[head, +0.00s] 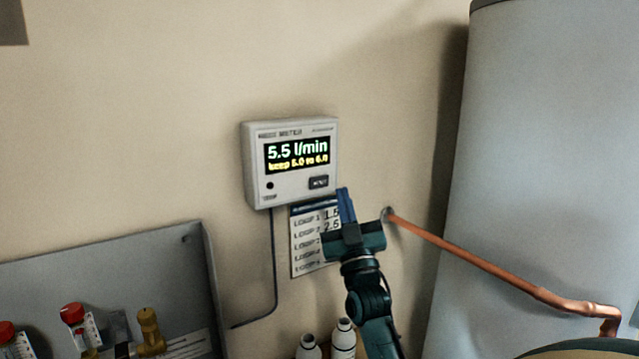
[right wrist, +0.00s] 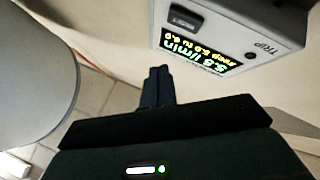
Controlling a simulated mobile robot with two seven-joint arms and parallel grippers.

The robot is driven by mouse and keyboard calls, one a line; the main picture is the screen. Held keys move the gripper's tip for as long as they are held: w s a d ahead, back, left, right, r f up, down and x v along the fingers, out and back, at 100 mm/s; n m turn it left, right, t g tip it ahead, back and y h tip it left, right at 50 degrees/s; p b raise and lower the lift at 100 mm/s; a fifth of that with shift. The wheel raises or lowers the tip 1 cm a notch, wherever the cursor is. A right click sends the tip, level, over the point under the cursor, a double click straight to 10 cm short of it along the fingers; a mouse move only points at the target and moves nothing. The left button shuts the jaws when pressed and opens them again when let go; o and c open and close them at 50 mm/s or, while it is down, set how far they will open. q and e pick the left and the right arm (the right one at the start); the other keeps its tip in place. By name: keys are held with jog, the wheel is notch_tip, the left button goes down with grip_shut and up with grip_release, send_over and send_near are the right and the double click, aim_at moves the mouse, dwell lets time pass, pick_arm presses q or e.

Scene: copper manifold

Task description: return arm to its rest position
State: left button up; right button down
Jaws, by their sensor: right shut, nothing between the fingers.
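My right gripper (head: 345,205) is raised in front of the wall, just below the lower right corner of the flow meter (head: 255,165). Its fingers are together and hold nothing. In the right wrist view the shut fingers (right wrist: 158,88) point away from the camera, with the meter (right wrist: 215,30) above and to the right of them. The meter's display reads 5.5 l/min, with a smaller yellow line below. I cannot tell whether the fingertips touch the meter. My left gripper is not in view.
A loop label card (head: 303,245) hangs under the meter, partly hidden by my gripper. A copper pipe (head: 470,260) runs from the wall past a large grey cylinder (head: 550,150). White bottles (head: 343,335) stand below. A grey panel (head: 120,275) with red-capped valves is at lower left.

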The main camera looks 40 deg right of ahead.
jog(key=s+a+f+n+g+y+p, duration=0.1)
jog(key=a+f+n+g+y+p, duration=0.15)
jog(key=a+f+y, duration=0.45)
jog(key=s+a+f+n+g+y+p, duration=0.1)
jog(key=a+f+n+g+y, duration=0.15)
jog(key=a+f, duration=0.8)
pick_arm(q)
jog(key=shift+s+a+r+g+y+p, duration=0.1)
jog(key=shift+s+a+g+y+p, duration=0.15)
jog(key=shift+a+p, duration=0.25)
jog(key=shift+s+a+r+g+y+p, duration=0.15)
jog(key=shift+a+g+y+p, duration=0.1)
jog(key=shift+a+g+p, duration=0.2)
pick_arm(e)
jog(key=s+a+f+g+y, duration=0.2)
jog(key=s+a+f+g, duration=0.2)
jog(key=s+a+f, duration=0.2)
jog(key=s+a+f+m+g+y, duration=0.1)
jog(key=s+a+f+g, duration=0.3)
jog(key=s+f, duration=0.7)
jog(key=shift+s+a+g+y, duration=0.4)
jog(key=shift+s+a+y, duration=0.4)
jog(key=shift+a, duration=0.25)
jog(key=shift+w+f, duration=0.1)
